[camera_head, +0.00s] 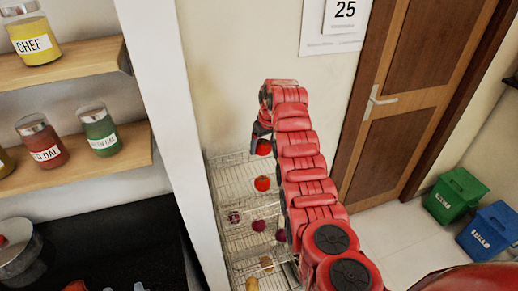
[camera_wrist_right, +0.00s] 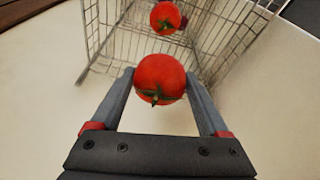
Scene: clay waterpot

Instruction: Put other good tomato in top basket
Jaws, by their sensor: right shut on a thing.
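My right gripper (camera_wrist_right: 161,85) is shut on a red tomato (camera_wrist_right: 160,78) with a green stem, held between its two fingers. In the head view the held tomato (camera_head: 263,147) shows below the end of my red right arm, near the top of the wire basket rack. Another red tomato (camera_head: 262,184) lies in the top basket (camera_head: 229,176); it also shows in the right wrist view (camera_wrist_right: 165,17), beyond the held one. The wrist view shows the held tomato in front of the basket's wire edge. My left gripper is not in view.
Lower baskets (camera_head: 240,240) hold dark red and yellowish produce. A white wall edge (camera_head: 172,130) and shelves with jars (camera_head: 100,130) stand to the left. A wooden door (camera_head: 415,100), a green bin (camera_head: 455,195) and a blue bin (camera_head: 492,231) are at the right, with clear floor before them.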

